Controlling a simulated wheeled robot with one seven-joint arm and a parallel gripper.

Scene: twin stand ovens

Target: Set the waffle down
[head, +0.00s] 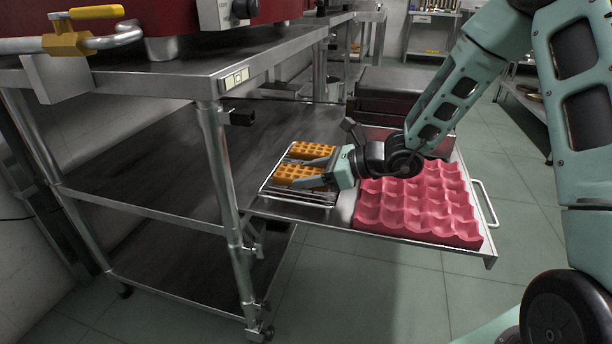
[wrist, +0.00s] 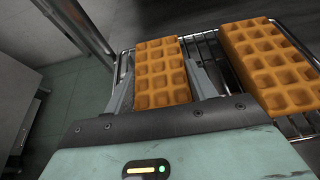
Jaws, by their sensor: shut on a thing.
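A golden-brown waffle (wrist: 161,76) sits between the two fingers of my gripper (head: 318,173) in both views; the fingers are shut on its sides. In the head view this held waffle (head: 298,175) is the nearer of two, at the wire rack (head: 315,201) on the pull-out tray. I cannot tell whether it touches the rack wires. A second waffle (wrist: 270,60) lies on the rack beside it, to the right in the wrist view and farther back in the head view (head: 314,150), apart from my gripper.
A pink egg-crate-like block (head: 425,205) fills the right part of the pull-out tray (head: 377,235). A steel table leg (head: 222,190) stands left of the rack. The lower shelf (head: 150,165) is bare. A red oven with a yellow-gripped handle (head: 70,42) is above left.

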